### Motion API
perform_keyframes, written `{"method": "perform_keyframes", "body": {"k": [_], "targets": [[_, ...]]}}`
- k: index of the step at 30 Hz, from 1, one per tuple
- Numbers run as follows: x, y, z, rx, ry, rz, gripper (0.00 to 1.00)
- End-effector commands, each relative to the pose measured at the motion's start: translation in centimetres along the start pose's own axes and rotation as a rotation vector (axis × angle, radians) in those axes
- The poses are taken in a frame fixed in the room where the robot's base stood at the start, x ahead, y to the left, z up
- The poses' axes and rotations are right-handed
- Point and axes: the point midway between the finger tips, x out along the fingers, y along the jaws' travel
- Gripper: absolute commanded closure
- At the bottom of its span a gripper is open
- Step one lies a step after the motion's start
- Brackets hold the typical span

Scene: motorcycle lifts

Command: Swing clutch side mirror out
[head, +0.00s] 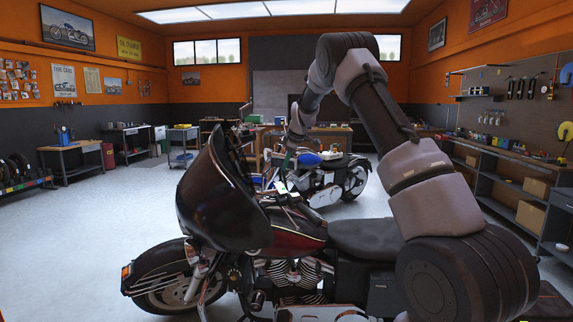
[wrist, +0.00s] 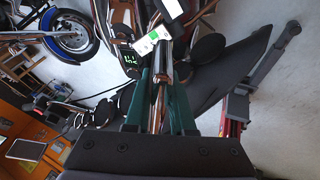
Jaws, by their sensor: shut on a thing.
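The near motorcycle (head: 300,235) stands side-on in the head view, with a dark windshield and fairing (head: 222,195) at its left end. My gripper (head: 284,172) reaches down behind the fairing at the handlebar. In the wrist view my gripper (wrist: 163,75) has its two green fingers closed around a chrome rod (wrist: 157,98). I cannot tell whether this rod is the mirror's stem or another handlebar part. A white and green tag (wrist: 150,42) lies just beyond the fingertips. A dark rounded piece (wrist: 208,47), possibly a mirror, is right of them. The fairing hides part of the handlebar.
A second motorcycle with a blue tank (head: 308,160) stands behind; its blue-fendered wheel (wrist: 72,35) shows in the wrist view. A red and grey lift part (wrist: 233,112) is at the right there. Shelving (head: 510,190) lines the right wall. The floor at left is clear.

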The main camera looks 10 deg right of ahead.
Motion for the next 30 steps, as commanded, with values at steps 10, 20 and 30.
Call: {"method": "perform_keyframes", "body": {"k": [10, 20, 30], "targets": [[-0.02, 0.01, 0.00, 0.000, 0.000, 0.000, 1.00], [-0.03, 0.01, 0.00, 0.000, 0.000, 0.000, 1.00], [-0.06, -0.85, 0.01, 0.071, 0.001, 0.018, 1.00]]}}
